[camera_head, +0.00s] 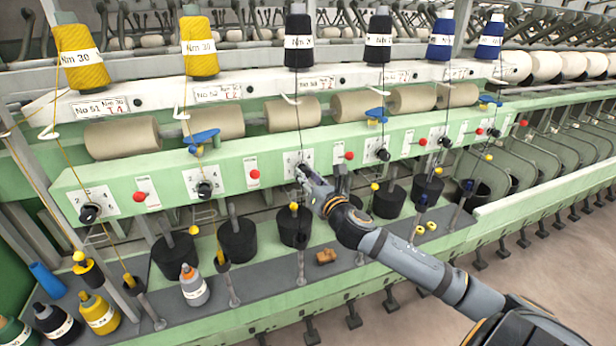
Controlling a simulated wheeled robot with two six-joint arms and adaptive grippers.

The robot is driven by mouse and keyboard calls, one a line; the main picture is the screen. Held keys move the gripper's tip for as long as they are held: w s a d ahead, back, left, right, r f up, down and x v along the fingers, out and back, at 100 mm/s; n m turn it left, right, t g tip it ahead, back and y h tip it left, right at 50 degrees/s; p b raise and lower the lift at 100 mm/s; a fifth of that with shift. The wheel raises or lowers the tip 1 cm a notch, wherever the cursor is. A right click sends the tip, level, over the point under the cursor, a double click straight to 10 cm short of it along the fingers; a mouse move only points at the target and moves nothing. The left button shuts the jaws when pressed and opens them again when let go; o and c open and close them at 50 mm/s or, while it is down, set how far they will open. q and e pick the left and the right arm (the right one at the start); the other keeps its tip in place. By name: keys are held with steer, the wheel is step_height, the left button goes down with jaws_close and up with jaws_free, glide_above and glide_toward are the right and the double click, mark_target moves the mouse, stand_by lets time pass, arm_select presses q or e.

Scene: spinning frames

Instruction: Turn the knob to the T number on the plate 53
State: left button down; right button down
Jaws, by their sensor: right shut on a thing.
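A white plate (311,86) hangs on the white rail under the first black spool; its print looks like No 53, but its T number is too small to read. Below it, on the green beam, a white dial panel (291,158) carries small numbers. My right gripper (304,173) reaches this panel from the lower right and is shut on the black knob there. The fingers hide most of the knob, so its pointing direction cannot be told. My left gripper is not in view.
More black knobs line the beam, such as the second from the left (204,189), with red buttons (255,174) between them. Yarn threads run down in front. Black cylinders (237,240) stand below, and bottles (194,287) sit on the lower shelf.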

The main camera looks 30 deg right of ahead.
steer(key=shift+f, duration=0.1)
steer(key=c, duration=1)
jaws_free()
step_height(320, 180, up, 10)
steer(key=shift+r, duration=0.1)
